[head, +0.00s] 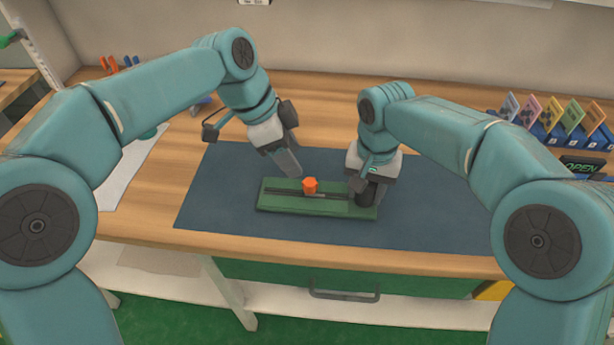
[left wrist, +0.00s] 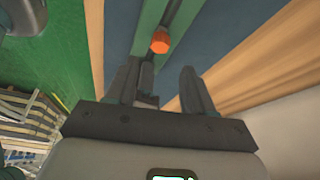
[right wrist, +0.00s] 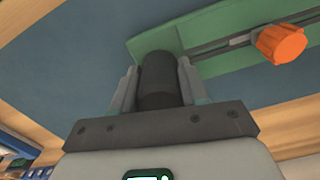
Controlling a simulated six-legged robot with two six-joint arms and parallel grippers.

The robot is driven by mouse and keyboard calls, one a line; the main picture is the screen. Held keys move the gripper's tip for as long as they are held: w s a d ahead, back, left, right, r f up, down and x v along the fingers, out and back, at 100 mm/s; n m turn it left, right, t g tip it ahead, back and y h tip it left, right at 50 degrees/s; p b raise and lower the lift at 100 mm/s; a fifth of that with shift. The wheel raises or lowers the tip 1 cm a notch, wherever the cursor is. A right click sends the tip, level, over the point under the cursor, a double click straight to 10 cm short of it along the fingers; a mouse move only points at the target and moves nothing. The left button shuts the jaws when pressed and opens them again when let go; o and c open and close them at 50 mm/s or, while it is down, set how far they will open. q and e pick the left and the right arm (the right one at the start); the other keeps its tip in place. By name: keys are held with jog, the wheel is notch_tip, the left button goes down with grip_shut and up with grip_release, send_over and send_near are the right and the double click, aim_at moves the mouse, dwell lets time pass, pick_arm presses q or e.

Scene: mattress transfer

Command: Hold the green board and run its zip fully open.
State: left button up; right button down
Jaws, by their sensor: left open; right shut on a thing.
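The green board (head: 275,205) lies on the blue mat, with a dark zip track along its length. An orange zip pull (head: 311,186) stands near the middle of the track; it also shows in the left wrist view (left wrist: 160,43) and the right wrist view (right wrist: 281,43). My right gripper (head: 365,190) is shut on a dark upright cylinder (right wrist: 157,80) at the board's right end. My left gripper (head: 290,168) is open and empty, just behind the board and left of the orange pull. Its fingers are apart from the pull in the left wrist view (left wrist: 158,80).
The blue mat (head: 225,185) is clear around the board on the wooden table (head: 300,110). A white sheet (head: 130,175) lies at the left. Coloured cards in a blue holder (head: 560,140) and an OPEN sign (head: 582,167) stand at the right.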

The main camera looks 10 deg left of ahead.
aim_at(309, 182)
pick_arm(q)
jog(key=x, duration=0.8)
jog(key=shift+f, duration=0.1)
